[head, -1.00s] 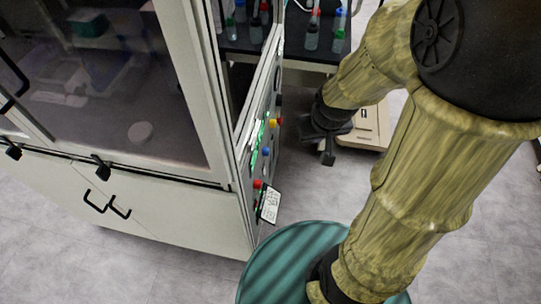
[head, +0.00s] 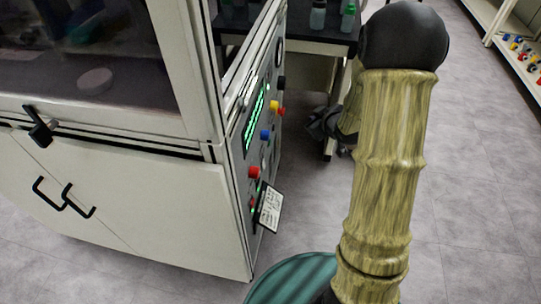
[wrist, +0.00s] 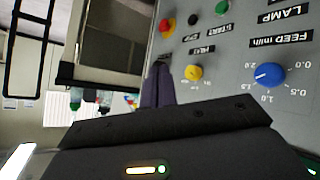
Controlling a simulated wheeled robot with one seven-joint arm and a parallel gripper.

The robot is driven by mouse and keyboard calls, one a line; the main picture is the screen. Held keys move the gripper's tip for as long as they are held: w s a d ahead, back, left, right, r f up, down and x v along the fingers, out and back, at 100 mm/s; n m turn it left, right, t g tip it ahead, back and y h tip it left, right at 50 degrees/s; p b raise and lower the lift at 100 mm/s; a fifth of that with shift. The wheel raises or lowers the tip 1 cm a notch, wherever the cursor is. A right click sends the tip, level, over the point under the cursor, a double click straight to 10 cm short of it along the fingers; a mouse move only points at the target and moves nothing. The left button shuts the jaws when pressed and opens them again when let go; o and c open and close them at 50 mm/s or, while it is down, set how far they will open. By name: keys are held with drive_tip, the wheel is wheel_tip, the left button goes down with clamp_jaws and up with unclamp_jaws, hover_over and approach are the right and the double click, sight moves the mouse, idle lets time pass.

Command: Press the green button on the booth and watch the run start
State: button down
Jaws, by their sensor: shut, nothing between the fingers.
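The booth (head: 130,205) is a pale cabinet with a control panel (head: 253,150) on its right side. In the head view my gripper (head: 322,123) is dark, right of the panel and partly hidden by my arm. I cannot tell whether it touches anything.
In the wrist view, a red button (wrist: 167,25), a black one (wrist: 192,20), a yellow knob (wrist: 193,72) and a blue knob (wrist: 268,73) are nearby. A black table (head: 300,30) with bottles stands behind.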

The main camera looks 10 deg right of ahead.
sight(269, 143)
drive_tip(key=w+f+n+t+y+b, duration=0.2)
drive_tip(key=w+f+n+y+b, duration=0.1)
drive_tip(key=f+b, duration=1)
wheel_tip(269, 143, down, 5)
drive_tip(key=shift+w+a+n+y, duration=0.15)
drive_tip(key=shift+a+n+y, duration=0.35)
drive_tip(key=shift+y, duration=0.6)
drive_tip(key=shift+d, duration=0.15)
drive_tip(key=w+a+b, duration=0.1)
drive_tip(key=w+a, duration=0.2)
drive_tip(key=a, duration=0.5)
drive_tip(key=shift+a, duration=0.25)
drive_tip(key=shift+s+a, duration=0.1)
drive_tip(key=shift+s, duration=0.1)
